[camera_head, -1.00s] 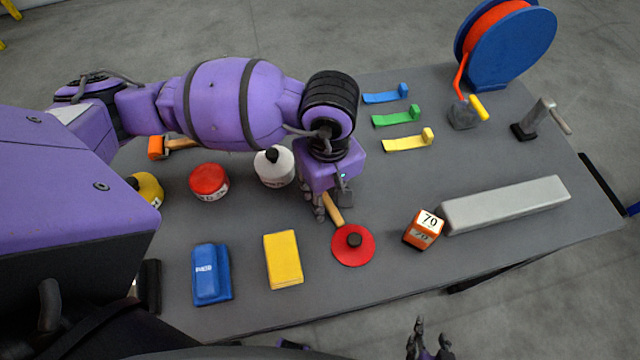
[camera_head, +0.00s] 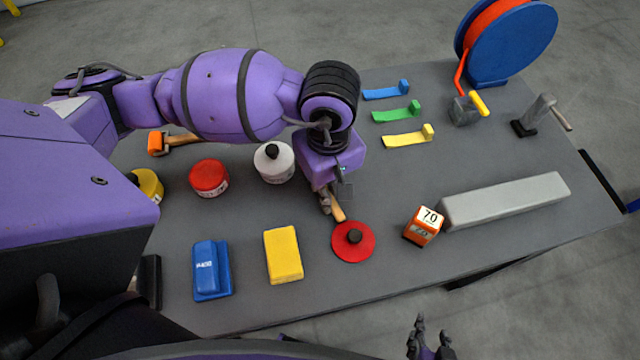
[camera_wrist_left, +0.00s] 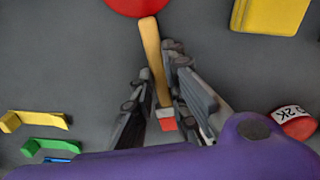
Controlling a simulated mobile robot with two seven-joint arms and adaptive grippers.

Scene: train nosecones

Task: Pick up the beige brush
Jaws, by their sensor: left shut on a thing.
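The beige brush (camera_head: 337,211) lies in the middle of the table, its light wooden handle reaching toward a red disc. In the left wrist view the brush (camera_wrist_left: 152,48) runs between the fingers, with a red and white part at its near end. My left gripper (camera_head: 327,203) comes down over it from above and is shut on it. It also shows in the left wrist view (camera_wrist_left: 162,80). In the head view the gripper hides the brush's far end. My right gripper (camera_head: 430,338) is open and empty at the bottom edge, off the table.
The red disc (camera_head: 353,243) with a dark knob is close to the brush. A yellow block (camera_head: 283,256) and blue block (camera_head: 211,271) are left of it. A white pot (camera_head: 274,164) stands behind left. An orange 70 block (camera_head: 422,226) and grey bar (camera_head: 505,201) are right.

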